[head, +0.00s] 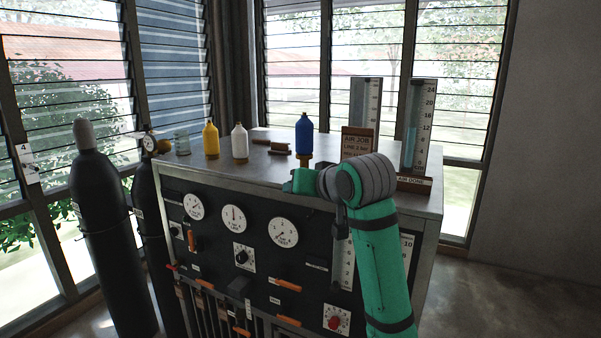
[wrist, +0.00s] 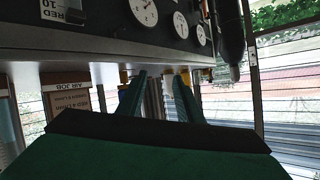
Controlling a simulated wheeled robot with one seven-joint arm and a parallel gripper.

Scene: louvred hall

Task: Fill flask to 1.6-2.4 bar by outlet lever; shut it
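A blue bottle (head: 304,136), a white bottle (head: 239,142) and a yellow bottle (head: 211,139) stand upright on the cabinet top; I cannot tell which is the flask. The black front panel carries several orange levers, among them one at centre right (head: 289,285), one lower (head: 289,321) and one at left (head: 193,241). Their labels are too small to read. Three round white gauges sit above, left (head: 194,206), middle (head: 234,218) and right (head: 283,232); their values are unreadable. My gripper (head: 288,182) is at the cabinet's front top edge; in the wrist view its fingers (wrist: 160,78) are apart and empty.
On the cabinet top (head: 266,172) stand a glass jar (head: 182,143), an "AIR JOB" sign (head: 357,141) and two graduated columns, the right one (head: 416,125) partly blue. Dark gas cylinders (head: 103,220) stand left. A red knob (head: 335,322) is low on the panel. Floor at right is clear.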

